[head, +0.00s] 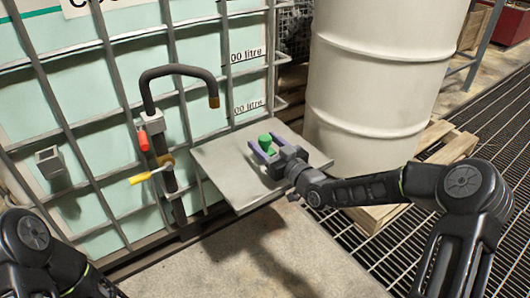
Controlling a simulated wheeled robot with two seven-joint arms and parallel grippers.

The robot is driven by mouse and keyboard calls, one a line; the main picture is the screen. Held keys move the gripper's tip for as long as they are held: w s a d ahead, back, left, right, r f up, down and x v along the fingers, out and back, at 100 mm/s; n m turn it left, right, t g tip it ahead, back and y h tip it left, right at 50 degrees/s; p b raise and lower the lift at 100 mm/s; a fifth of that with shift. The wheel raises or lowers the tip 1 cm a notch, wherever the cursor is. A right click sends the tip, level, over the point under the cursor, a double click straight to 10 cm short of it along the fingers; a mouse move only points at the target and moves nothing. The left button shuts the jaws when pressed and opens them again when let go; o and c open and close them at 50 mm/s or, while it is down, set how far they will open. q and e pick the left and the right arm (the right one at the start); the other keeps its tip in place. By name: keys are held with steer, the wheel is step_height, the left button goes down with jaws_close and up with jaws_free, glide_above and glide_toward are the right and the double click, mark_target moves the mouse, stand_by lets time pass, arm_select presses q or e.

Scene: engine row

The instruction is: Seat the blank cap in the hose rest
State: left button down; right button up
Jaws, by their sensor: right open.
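The green blank cap (265,141) is at the grey shelf (226,178) on the tank's front. My right gripper (266,149) is open, with its purple fingers around or right beside the cap; I cannot tell whether they touch it. The cap's lower part is hidden by the fingers. A small grey square socket (49,161) on the cage at the left looks like the hose rest. It appears empty. Only part of my left arm shows at the lower left, and its gripper is out of view.
A black hose (179,70) with a brown tip curves above a valve with a red handle (143,140) and a yellow lever (146,176), between shelf and socket. Metal cage bars cover the tank. A cream drum (375,80) stands behind my right arm on a wooden pallet (449,150).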

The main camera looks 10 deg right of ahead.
steer(key=shift+w, duration=0.1)
steer(key=shift+c, duration=0.6)
jaws_close()
stand_by(0.3)
